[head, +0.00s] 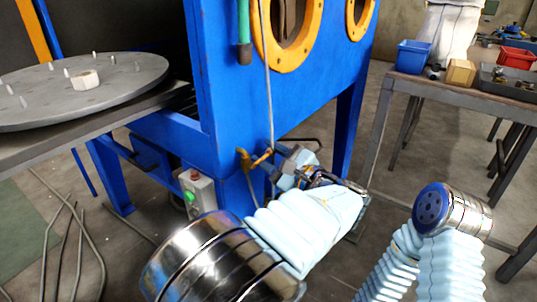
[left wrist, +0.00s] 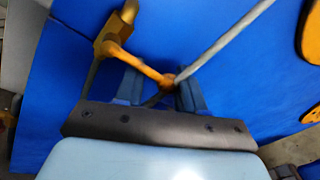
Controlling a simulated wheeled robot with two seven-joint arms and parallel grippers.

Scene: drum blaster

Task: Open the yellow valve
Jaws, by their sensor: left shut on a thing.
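The yellow valve (head: 243,159) is on the blue cabinet's lower front, with its handle (head: 263,157) reaching right toward my left gripper (head: 277,168). In the left wrist view, the yellow valve (left wrist: 128,12) is at upper left. Its handle (left wrist: 145,67) slants down to the right, and its end lies between the fingers of my left gripper (left wrist: 160,88), which is shut on it. In the head view, my wrist partly hides the fingers. My right gripper is not in view.
The blue cabinet (head: 225,95) has round orange-rimmed ports. A thin grey hose (left wrist: 225,42) runs down beside the handle. A grey control box with a green button (head: 197,192) stands lower left. A round turntable (head: 120,75) is at left, and a workbench (head: 480,90) at right.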

